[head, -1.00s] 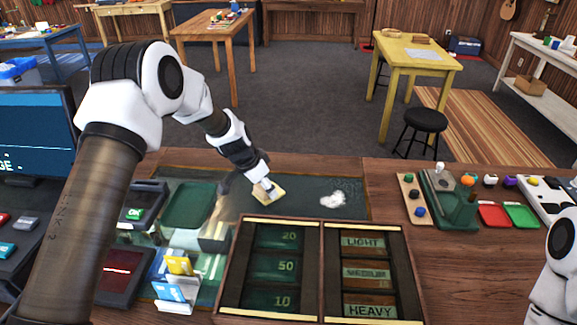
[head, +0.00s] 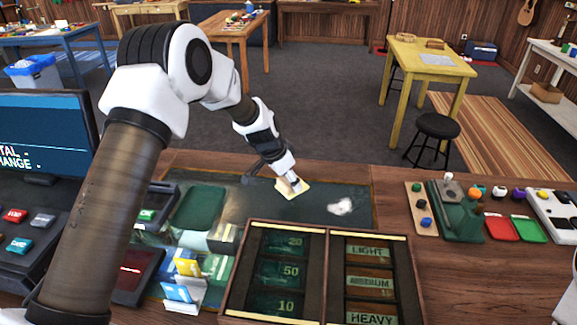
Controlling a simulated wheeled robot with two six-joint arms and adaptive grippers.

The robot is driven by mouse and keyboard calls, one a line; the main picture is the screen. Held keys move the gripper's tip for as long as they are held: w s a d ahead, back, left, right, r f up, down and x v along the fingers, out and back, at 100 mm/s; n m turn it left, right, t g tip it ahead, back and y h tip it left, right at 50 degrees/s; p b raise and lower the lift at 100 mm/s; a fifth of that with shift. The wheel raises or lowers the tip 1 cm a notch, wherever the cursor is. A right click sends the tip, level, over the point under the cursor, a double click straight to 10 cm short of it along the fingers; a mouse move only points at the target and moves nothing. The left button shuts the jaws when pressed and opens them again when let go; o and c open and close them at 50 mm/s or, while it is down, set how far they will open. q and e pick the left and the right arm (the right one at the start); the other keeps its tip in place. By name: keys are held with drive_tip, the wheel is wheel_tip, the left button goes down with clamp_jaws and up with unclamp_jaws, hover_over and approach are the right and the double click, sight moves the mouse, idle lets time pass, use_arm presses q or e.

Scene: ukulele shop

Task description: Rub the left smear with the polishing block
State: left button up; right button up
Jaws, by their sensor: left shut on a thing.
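My left gripper (head: 294,181) is shut on the polishing block (head: 299,189), a flat pale yellow piece. It holds the block down at the dark green counter mat (head: 255,207); whether the block touches the mat is hard to tell. A white smear (head: 341,206) lies on the mat to the right of the block, apart from it. No other smear shows; anything under the block or gripper is hidden. My right gripper is out of view.
A wooden tray with marked compartments (head: 324,272) stands in front of the mat. A card holder (head: 185,295) and a card terminal (head: 131,272) are at left. A green stand (head: 453,213) and red and green trays are at right. The mat around the smear is clear.

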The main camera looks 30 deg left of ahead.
use_arm(q)
wheel_tip(320, 180, up, 2)
drive_tip(key=shift+w+d+p, duration=0.1)
drive_tip(key=shift+d+p, duration=0.05)
drive_tip(key=shift+p, duration=0.35)
drive_tip(key=shift+r, duration=0.55)
drive_tip(key=shift+f, duration=0.1)
